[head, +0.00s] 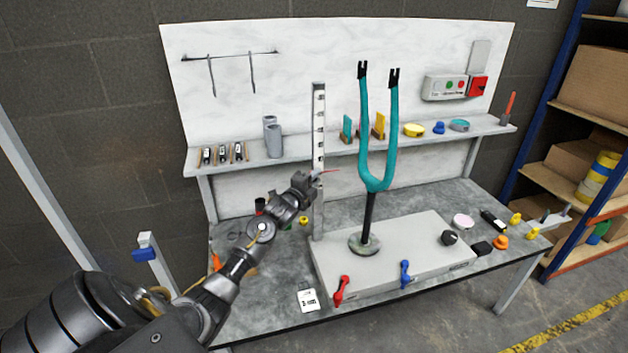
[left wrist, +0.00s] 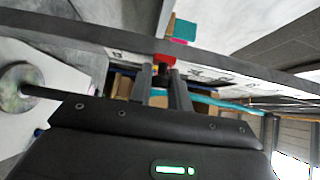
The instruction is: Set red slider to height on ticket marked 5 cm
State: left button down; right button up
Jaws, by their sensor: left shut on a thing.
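The red slider (head: 327,172) shows as a thin red pointer on the upright marked post (head: 319,130) at the left end of the grey base block. My left gripper (head: 312,180) is at the post, below its middle, shut on the slider. In the left wrist view the red slider (left wrist: 165,59) shows at the tips of the two fingers (left wrist: 164,75), against the marked post (left wrist: 215,75). The white ticket (head: 308,300) lies on the bench front; its text ends in "cm", but the digit is hard to read. My right gripper is not in view.
A teal fork (head: 378,175) stands on the base block (head: 400,255), right of the post. Red (head: 342,290) and blue (head: 405,274) clamp levers stick out at the block's front. A shelf (head: 270,163) with cups and small parts runs behind.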

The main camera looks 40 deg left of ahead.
pick_arm(q)
jog(key=c, duration=1.3)
grip_release()
jog(key=shift+c, duration=0.2)
jog(key=s+d+b, duration=0.1)
jog(key=s+d, duration=0.1)
jog(key=s, duration=0.8)
jog(key=shift+s+b, duration=0.3)
jog(key=shift+b, duration=0.05)
